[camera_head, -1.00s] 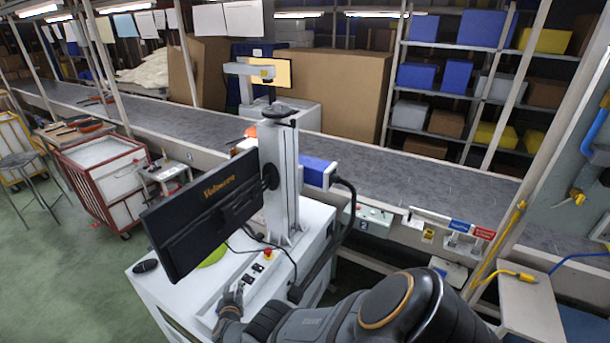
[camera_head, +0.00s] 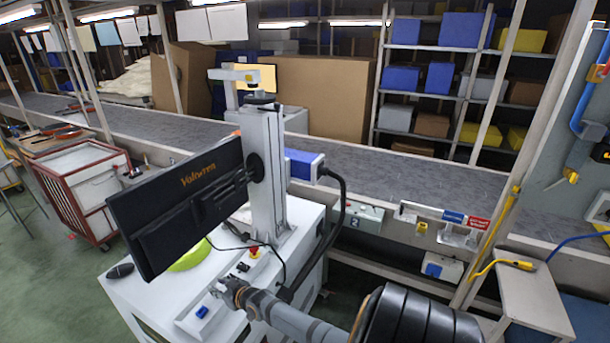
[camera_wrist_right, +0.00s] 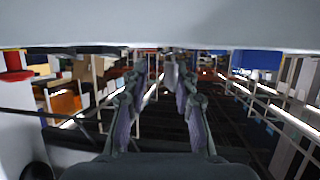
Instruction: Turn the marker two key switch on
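The white marking machine (camera_head: 190,290) has a control panel beside its column (camera_head: 266,180). On the panel are a red push button (camera_head: 254,251), small black switches (camera_head: 243,267) and a blue part (camera_head: 202,312). I cannot tell which small part is the key switch; some of the panel is hidden by my right gripper (camera_head: 228,291). That gripper is low over the panel, in front of the black switches. In the right wrist view its fingers (camera_wrist_right: 160,105) stand apart with nothing between them. A red button (camera_wrist_right: 15,66) shows there at the left. My left gripper is out of view.
A black monitor (camera_head: 180,205) juts out left of the column. A thick black cable (camera_head: 336,215) loops down at its right. A small box marked 2 (camera_head: 355,222) sits on the conveyor (camera_head: 410,180) side behind. A red-framed cart (camera_head: 85,190) stands left; green floor is open there.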

